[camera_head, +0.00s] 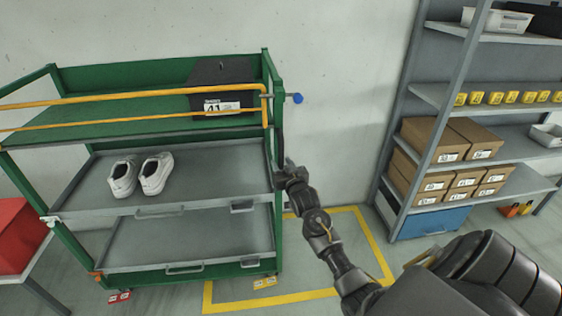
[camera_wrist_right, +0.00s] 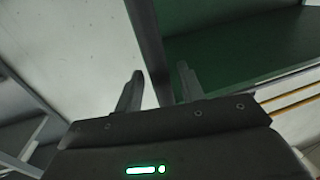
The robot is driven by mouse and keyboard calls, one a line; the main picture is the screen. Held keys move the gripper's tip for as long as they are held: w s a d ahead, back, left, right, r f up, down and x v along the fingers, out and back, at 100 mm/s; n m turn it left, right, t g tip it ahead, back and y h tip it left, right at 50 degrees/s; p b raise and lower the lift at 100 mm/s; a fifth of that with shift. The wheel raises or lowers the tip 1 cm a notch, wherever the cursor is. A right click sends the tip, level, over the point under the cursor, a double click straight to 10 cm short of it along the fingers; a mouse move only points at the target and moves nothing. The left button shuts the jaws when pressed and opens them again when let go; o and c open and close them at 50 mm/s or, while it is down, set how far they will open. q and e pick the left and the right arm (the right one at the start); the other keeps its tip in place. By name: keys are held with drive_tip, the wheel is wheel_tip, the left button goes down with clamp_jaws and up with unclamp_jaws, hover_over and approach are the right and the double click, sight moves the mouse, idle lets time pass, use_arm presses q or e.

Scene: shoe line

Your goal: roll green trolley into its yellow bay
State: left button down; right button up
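The green trolley (camera_head: 278,225) stands at the left against the wall, with grey shelves and a yellow rail (camera_head: 130,97). The yellow bay (camera_head: 310,294) is a painted floor outline right of the trolley; the trolley's right end hides part of its left side. My right gripper (camera_head: 284,170) is at the trolley's right end, beside its upright. In the right wrist view, its two fingers (camera_wrist_right: 158,88) are apart, with a dark upright between or just behind them; contact is unclear. My left gripper is out of view.
White shoes (camera_head: 140,175) and a black box (camera_head: 221,85) ride on the trolley. A grey rack (camera_head: 398,120) with cardboard boxes stands right of the bay. A red bin (camera_head: 20,235) is on a table at left. Most of the bay floor shows clear.

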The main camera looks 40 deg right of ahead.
drive_tip(key=shift+w+d, duration=0.2)
drive_tip(key=shift+w, duration=0.45)
clamp_jaws()
